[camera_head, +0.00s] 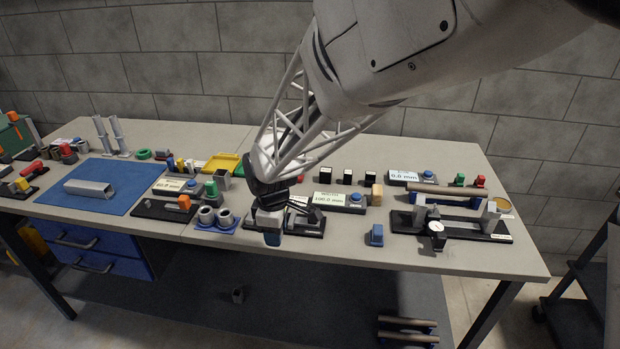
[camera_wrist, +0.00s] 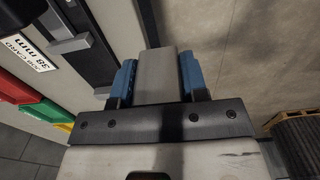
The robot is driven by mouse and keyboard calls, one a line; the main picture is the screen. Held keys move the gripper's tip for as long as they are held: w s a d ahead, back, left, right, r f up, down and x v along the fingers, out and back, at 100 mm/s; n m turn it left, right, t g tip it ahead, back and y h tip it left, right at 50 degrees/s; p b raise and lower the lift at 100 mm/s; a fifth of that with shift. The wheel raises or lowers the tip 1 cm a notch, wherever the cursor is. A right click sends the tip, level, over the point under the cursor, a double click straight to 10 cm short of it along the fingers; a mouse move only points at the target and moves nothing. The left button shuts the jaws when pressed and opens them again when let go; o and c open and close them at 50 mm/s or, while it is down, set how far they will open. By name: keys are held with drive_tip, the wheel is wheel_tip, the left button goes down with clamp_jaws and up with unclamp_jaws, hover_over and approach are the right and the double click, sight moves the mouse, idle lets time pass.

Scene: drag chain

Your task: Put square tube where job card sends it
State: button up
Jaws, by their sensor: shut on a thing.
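My gripper (camera_head: 270,238) hangs at the front edge of the bench, near its middle. In the wrist view its blue pads (camera_wrist: 160,78) are shut on a grey, flat-sided piece (camera_wrist: 158,72). It looks like square tube, but no open end shows; in the head view it is hardly visible. A longer pale square tube (camera_head: 90,188) lies on the blue mat (camera_head: 128,198) at the left.
A display reading 100.0 mm (camera_head: 329,198) stands right of my gripper. Two grey rings (camera_head: 216,217) are to its left. A fixture with a dial (camera_head: 437,230) and a small blue block (camera_head: 376,235) are further right. A small dark piece (camera_head: 238,295) lies below the bench.

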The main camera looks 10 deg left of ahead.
drive_tip(key=w+a+r, duration=0.2)
drive_tip(key=w+a, duration=0.3)
drive_tip(key=a, duration=0.5)
drive_tip(key=r, duration=0.1)
hover_over(147, 201)
idle(0.5)
drive_tip(key=shift+f, duration=2.5)
drive_tip(key=shift+f, duration=1.45)
idle(1.0)
